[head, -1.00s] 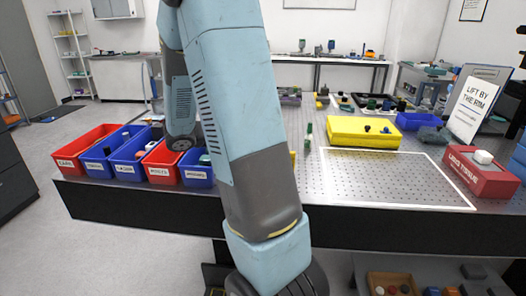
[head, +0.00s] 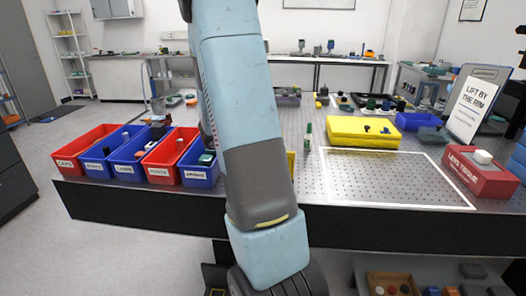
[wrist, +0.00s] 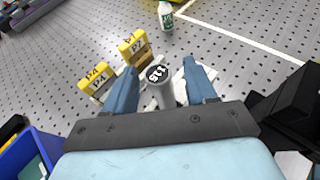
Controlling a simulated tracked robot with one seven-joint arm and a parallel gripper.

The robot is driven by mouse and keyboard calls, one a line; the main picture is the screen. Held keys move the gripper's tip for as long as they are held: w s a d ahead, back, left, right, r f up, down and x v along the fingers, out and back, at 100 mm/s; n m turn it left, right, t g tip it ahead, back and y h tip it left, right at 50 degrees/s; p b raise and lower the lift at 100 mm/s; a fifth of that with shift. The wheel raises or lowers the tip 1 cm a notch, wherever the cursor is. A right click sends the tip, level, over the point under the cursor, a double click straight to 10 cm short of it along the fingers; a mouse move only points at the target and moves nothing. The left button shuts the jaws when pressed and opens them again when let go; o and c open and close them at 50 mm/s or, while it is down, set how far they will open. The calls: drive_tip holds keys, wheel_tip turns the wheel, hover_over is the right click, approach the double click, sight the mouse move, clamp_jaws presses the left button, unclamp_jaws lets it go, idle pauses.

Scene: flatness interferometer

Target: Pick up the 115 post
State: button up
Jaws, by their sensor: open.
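The grey post (wrist: 165,92) marked 115 on its pale top stands between the fingers of my gripper (wrist: 160,68) in the wrist view. My gripper is open, with one blue finger on each side of the post. Gaps show between the post's top and both fingers; whether they touch lower down I cannot tell. The post's foot is mostly hidden by the gripper, with a pale surface visible around it. In the head view my own arm hides the post and the gripper.
Two yellow labelled blocks (wrist: 133,47) stand left of the post, close to the left finger. A white bottle (wrist: 166,16) with a green label is beyond. A blue bin (wrist: 22,158) lies lower left, a black object (wrist: 290,105) right. The white-outlined area (head: 395,180) is clear.

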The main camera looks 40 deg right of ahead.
drive_tip(key=shift+x, duration=1.1)
drive_tip(key=shift+c, duration=0.2)
clamp_jaws()
